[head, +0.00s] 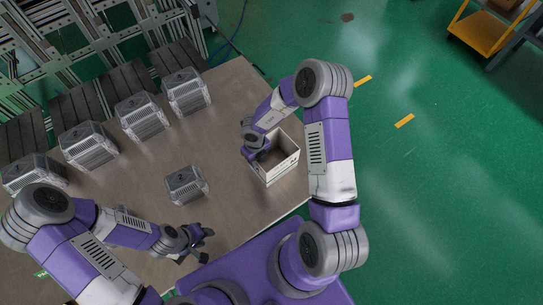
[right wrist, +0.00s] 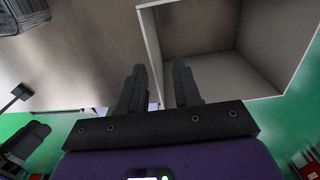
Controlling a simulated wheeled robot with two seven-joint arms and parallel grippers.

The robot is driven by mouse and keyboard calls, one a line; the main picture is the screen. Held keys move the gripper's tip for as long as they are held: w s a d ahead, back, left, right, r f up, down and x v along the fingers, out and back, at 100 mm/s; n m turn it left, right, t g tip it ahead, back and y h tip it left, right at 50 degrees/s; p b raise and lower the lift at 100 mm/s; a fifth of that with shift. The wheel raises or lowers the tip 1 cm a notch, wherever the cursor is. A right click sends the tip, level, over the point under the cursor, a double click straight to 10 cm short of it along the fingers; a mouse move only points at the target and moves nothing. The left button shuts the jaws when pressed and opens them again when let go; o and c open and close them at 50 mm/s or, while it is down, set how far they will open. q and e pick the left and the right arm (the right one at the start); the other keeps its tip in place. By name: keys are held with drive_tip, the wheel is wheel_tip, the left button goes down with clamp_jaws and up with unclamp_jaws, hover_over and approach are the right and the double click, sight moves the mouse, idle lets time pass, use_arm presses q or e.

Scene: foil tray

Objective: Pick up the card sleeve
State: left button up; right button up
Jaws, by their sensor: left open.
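The card sleeve (head: 283,165) appears to be the white, open-topped, box-shaped piece on the right part of the table; it also shows in the right wrist view (right wrist: 154,40). My right gripper (head: 250,150) is at its left side. In the right wrist view my right gripper (right wrist: 158,75) has its two dark fingers apart, one on each side of the sleeve's near left wall; contact cannot be told. My left gripper (head: 207,245) is open and empty near the table's front edge, apart from everything.
A small silver ribbed container (head: 187,185) stands alone mid-table (head: 228,215). Several larger similar ones, such as this one (head: 142,117), line the table's far left side. Green floor (head: 430,190) lies to the right.

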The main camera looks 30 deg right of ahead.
use_arm(q)
wheel_tip(320, 180, down, 3)
drive_tip(key=shift+r+b, duration=0.1)
drive_tip(key=shift+b, duration=1.15)
drive_tip(key=shift+w, duration=0.1)
use_arm(e)
drive_tip(key=f, duration=0.5)
drive_tip(key=shift+w+a+f, duration=0.1)
drive_tip(key=shift+a, duration=0.2)
drive_tip(key=shift+c, duration=0.5)
clamp_jaws()
